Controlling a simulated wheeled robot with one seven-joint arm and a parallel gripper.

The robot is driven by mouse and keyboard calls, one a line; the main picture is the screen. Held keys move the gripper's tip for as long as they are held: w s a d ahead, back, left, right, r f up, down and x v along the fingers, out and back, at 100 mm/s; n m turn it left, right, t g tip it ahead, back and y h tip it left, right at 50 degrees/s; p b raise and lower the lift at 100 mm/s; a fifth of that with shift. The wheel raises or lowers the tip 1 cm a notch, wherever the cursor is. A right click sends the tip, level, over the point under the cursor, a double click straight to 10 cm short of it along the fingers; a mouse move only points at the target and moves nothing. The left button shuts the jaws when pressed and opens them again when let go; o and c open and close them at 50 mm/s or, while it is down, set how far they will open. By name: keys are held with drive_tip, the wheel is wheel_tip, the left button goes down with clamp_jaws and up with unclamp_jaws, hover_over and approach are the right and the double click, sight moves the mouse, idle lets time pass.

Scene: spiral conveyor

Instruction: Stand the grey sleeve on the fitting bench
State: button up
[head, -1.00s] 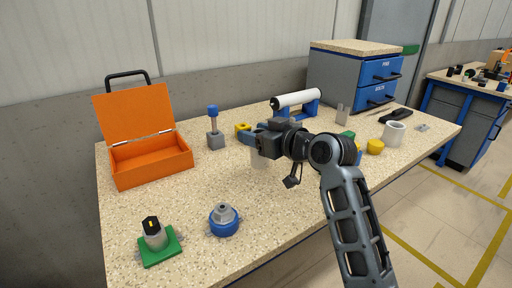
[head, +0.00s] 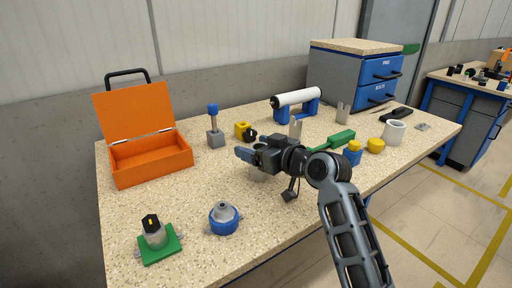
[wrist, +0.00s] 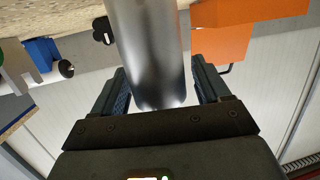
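The grey sleeve is a smooth metallic cylinder (wrist: 150,50) between the two fingers of my gripper in the wrist view. Both fingers lie close against its sides. Its far end runs out of the top of that picture. I cannot tell which bench is the fitting bench.
An open orange box (head: 150,160) stands at left. A green-based fitting (head: 157,242) and a blue-based fitting (head: 223,218) sit at front left. Another bench (head: 465,85) is at far right.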

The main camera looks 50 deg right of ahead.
drive_tip(key=shift+o, duration=0.3)
drive_tip(key=shift+r, duration=0.15)
drive_tip(key=v, duration=1.2)
drive_tip(key=shift+b, duration=0.45)
